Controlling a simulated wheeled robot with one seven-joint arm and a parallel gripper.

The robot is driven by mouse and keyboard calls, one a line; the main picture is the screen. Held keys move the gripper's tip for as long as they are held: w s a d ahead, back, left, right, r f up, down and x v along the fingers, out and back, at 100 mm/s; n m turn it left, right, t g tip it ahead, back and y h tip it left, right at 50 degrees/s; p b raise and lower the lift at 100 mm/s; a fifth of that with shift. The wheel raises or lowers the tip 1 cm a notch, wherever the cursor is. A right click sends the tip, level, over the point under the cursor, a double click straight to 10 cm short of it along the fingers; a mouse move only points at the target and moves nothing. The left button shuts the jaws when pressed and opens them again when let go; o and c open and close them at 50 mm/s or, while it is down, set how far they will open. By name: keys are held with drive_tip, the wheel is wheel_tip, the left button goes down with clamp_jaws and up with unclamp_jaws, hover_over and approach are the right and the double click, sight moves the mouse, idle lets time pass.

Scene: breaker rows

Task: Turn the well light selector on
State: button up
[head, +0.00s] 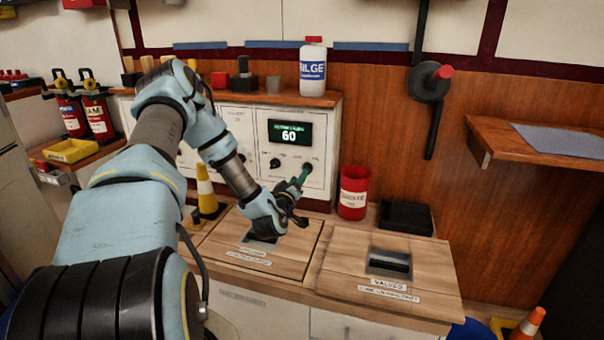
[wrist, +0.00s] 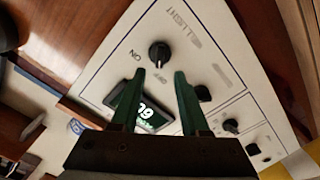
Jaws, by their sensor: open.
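The light selector is a black round knob (wrist: 159,54) on a white panel, under lettering that reads partly as "LIGHT". ON and OFF marks are printed beside it; its pale pointer mark seems to face OFF. In the wrist view my gripper (wrist: 160,73) is open, with its two green fingers apart and the knob just beyond and between the tips. I cannot tell whether they touch it. In the head view my gripper (head: 302,175) reaches up to the right end of the panel, near the knob (head: 308,166).
A lit display reading 60 (head: 289,132) sits above other black knobs (head: 275,163). A red canister (head: 354,192) stands close to the right of my gripper. Wooden hatches (head: 340,265) lie below. A bottle (head: 313,70) stands on top.

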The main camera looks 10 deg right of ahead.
drive_tip(key=x, duration=0.5)
drive_tip(key=shift+s, duration=0.1)
clamp_jaws()
idle(0.5)
